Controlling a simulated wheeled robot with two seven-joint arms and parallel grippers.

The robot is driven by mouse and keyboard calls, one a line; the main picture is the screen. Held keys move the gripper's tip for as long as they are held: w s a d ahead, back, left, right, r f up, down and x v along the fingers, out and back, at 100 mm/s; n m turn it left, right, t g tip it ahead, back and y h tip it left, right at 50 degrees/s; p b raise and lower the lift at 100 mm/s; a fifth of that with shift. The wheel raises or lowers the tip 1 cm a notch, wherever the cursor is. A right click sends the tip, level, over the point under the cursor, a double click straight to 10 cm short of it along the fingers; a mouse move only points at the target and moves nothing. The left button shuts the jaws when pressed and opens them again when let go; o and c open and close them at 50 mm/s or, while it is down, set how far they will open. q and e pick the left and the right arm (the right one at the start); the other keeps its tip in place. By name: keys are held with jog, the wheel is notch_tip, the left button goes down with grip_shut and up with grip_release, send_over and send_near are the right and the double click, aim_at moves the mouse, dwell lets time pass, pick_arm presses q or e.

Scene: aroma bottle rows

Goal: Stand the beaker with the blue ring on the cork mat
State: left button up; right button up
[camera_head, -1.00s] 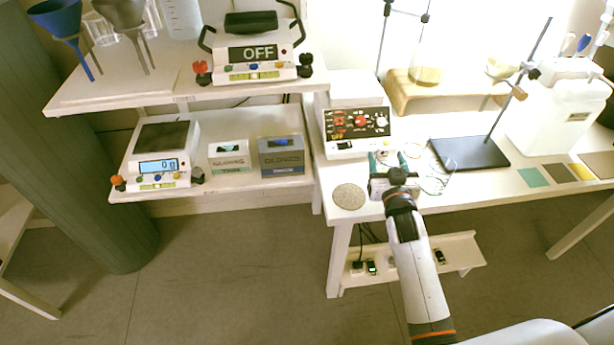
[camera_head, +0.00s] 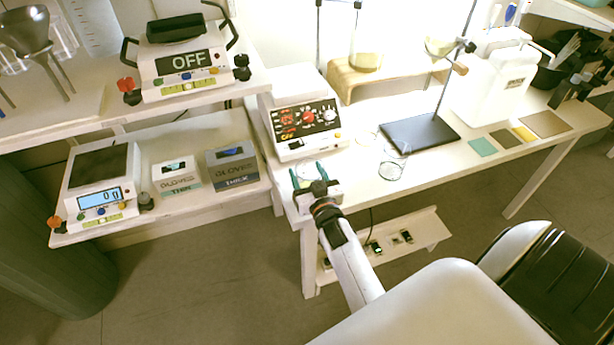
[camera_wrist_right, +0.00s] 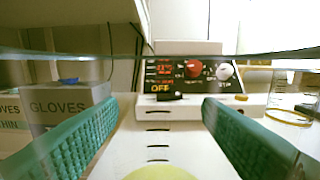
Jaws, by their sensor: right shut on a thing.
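My right gripper (camera_head: 308,175) is at the front left corner of the right-hand table, its teal fingers apart around a clear glass beaker. In the right wrist view the beaker's rim (camera_wrist_right: 165,57) crosses the picture between the green finger pads. Its ring colour does not show. The round cork mat is hidden from the head, in the area of my gripper. A pale yellow-green patch shows low in the wrist view; I cannot tell what it is. Another clear beaker (camera_head: 393,167) stands to the right, also in the wrist view (camera_wrist_right: 293,105). My left gripper is out of view.
A control box (camera_head: 306,115) stands just behind my right gripper. Farther right are a black stand base (camera_head: 420,134) and coloured squares, including a teal one (camera_head: 482,147). Glove boxes (camera_head: 232,167) and a scale (camera_head: 102,180) stand on the left shelf.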

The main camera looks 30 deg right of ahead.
jog(key=shift+f, duration=0.2)
jog(key=shift+f, duration=0.2)
jog(key=o, duration=1.1)
jog(key=shift+c, duration=0.2)
